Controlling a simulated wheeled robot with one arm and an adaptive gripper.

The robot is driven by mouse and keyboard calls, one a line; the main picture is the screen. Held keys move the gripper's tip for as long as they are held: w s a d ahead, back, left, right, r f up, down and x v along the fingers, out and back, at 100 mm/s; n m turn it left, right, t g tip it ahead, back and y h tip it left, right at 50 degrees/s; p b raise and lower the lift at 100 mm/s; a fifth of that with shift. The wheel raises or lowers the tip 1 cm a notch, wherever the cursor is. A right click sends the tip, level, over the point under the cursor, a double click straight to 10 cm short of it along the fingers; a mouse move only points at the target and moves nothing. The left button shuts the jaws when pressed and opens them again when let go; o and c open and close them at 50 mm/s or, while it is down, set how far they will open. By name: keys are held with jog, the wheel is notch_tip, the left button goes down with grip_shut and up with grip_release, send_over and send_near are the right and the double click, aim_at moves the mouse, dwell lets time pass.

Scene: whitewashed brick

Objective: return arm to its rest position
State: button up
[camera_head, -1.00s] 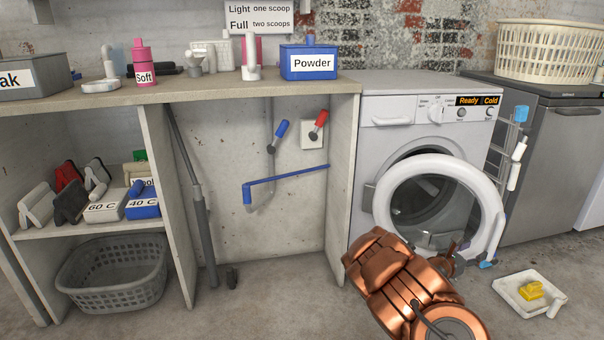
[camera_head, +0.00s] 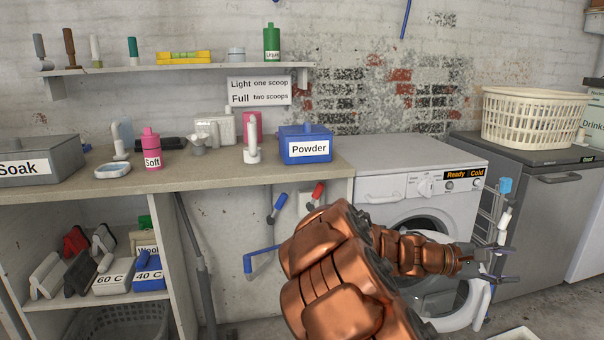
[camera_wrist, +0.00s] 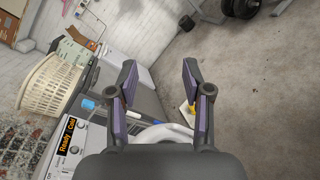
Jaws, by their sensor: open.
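My arm is copper-coloured and reaches across the lower right of the head view, in front of the washing machine (camera_head: 385,185). My gripper (camera_head: 508,264) is at its end, beside the machine's open round door (camera_head: 462,318). In the wrist view my gripper (camera_wrist: 160,80) has its two dark, purple-edged fingers spread wide with nothing between them. The washer's display reads "Ready" and "Cold". My arm hides part of the washer front and door.
A counter (camera_head: 215,172) holds a blue Powder box (camera_head: 306,146), a pink Soft bottle (camera_head: 151,152) and a grey Soak box (camera_head: 38,160). A cream basket (camera_head: 532,118) stands on a grey appliance (camera_head: 545,205) at right. A narrow rack (camera_head: 490,215) stands between washer and appliance. Open floor shows in the wrist view.

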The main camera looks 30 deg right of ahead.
jog(key=s+a+r+m+t+y+p, duration=0.1)
jog(key=a+r+y+p, duration=0.4)
jog(key=a, duration=1)
jog(key=s+a+r+m+t+y+p, duration=0.1)
jog(key=s+a+r+t+y+p, duration=0.2)
jog(key=a+p, duration=0.9)
jog(key=s+a+r+t+y+p, duration=0.3)
jog(key=a+r+y+p, duration=0.3)
jog(key=a, duration=1.4)
notch_tip(320, 180, up, 3)
jog(key=s+p, duration=0.1)
jog(key=p, duration=0.1)
jog(key=shift+m+y+p, duration=0.3)
jog(key=shift+m+p, duration=0.1)
jog(key=shift+c, duration=0.7)
jog(key=shift+d, duration=0.2)
